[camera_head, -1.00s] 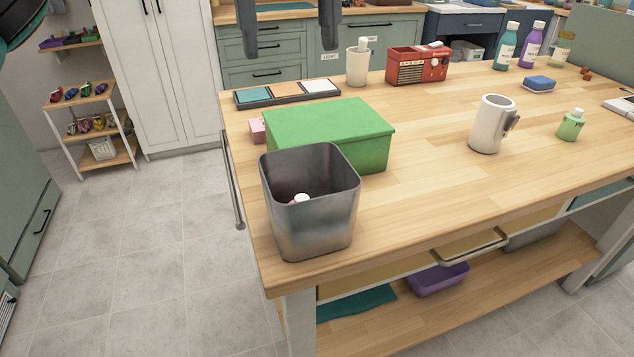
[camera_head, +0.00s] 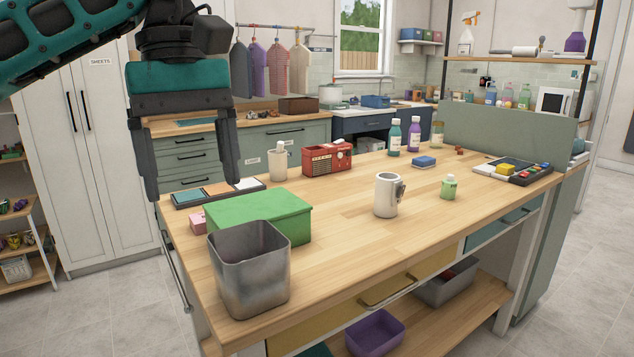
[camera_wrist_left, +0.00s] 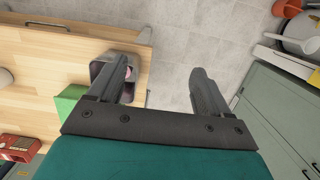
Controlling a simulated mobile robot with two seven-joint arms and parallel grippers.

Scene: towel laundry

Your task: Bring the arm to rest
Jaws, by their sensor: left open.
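My left gripper (camera_head: 196,190) comes in from the upper left in the head view, its two dark fingers pointing down and spread apart with nothing between them. It appears in front of the far left part of the table, above the tray of coloured squares in the picture. In the left wrist view the open fingers (camera_wrist_left: 160,95) show with grey floor between them. The metal bin (camera_head: 248,275) stands on the table's near left corner; it also shows beside one finger in the left wrist view (camera_wrist_left: 101,70). My right gripper is in neither view.
On the wooden table (camera_head: 345,255) stand a green box (camera_head: 262,215), a red radio (camera_head: 327,159), a white mug (camera_head: 386,196) and a small green bottle (camera_head: 448,187). A tray with coloured squares (camera_head: 215,190) lies at the back left.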

